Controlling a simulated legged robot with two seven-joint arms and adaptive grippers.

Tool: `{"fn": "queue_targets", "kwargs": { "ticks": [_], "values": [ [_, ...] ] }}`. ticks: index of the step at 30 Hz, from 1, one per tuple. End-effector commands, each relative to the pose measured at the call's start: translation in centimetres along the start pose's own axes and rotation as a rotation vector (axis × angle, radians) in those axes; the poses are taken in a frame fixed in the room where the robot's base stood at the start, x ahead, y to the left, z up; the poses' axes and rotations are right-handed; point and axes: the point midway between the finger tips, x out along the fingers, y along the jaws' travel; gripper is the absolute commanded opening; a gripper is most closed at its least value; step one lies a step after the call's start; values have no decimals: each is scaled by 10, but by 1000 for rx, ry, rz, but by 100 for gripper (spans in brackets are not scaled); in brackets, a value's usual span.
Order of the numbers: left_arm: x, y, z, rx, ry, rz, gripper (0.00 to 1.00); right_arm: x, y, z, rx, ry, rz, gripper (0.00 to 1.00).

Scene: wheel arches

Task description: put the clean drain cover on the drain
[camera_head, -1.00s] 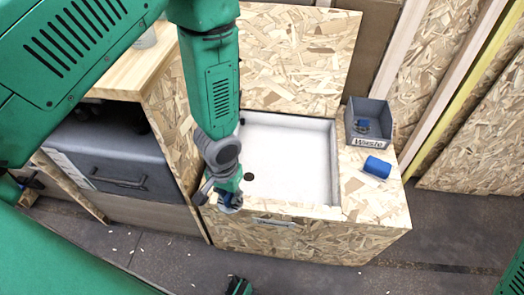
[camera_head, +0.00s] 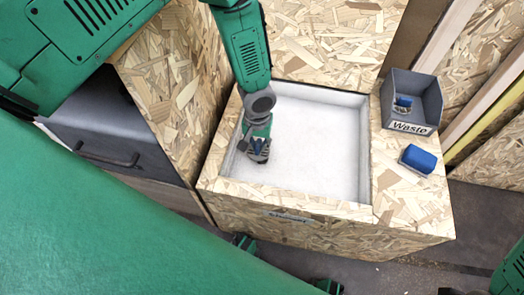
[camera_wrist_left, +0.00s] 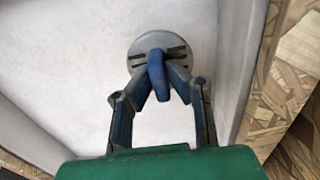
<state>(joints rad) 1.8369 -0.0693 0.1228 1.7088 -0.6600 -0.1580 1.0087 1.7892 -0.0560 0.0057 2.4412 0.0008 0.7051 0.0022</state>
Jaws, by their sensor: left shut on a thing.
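My left gripper (camera_head: 257,152) reaches down into the white sink basin (camera_head: 320,145), near its left side. In the left wrist view, its fingers (camera_wrist_left: 155,85) are closed on the blue handle of the drain cover (camera_wrist_left: 143,44). The cover is a round light grey disc with dark slots, and it looks roughly flat over the basin floor. The drain hole does not show in either view now; the gripper and cover hide that part of the floor. I cannot tell whether the cover touches the floor or sits over the drain.
A grey bin labelled Waste (camera_head: 427,106) stands on the chipboard counter right of the basin, with a small blue and grey item inside. A blue block (camera_head: 418,158) lies in front of it. Basin walls surround the gripper; the basin's middle and right are clear.

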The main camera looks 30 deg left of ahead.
Motion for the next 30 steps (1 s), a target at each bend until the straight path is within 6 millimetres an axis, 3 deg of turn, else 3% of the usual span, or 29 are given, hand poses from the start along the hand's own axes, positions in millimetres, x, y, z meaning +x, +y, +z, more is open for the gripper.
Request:
{"fn": "queue_targets", "kwargs": {
  "ticks": [9, 17, 18, 19, 20, 30],
  "values": [
    [38, 1, 0, 3, 0, 0, 0, 16, 1, 1, 2, 0, 1, 65],
    [38, -1, 0, 1, 0, 5, 0, 15, 0, 0, 1, 1, 1, 65],
    [38, -1, 0, 1, 0, 4, 19, 15, 0, 0, 1, 1, 1, 65],
    [38, -1, 0, 1, 0, 3, 30, 15, 0, 0, 1, 1, 1, 65],
    [38, 0, 0, 2, 0, 2, 33, 15, 0, 0, 1, 1, 1, 65],
    [34, 2, 0, 3, 1, -1, 33, 13, 1, 0, 2, 1, 1, 65]
  ]
}}
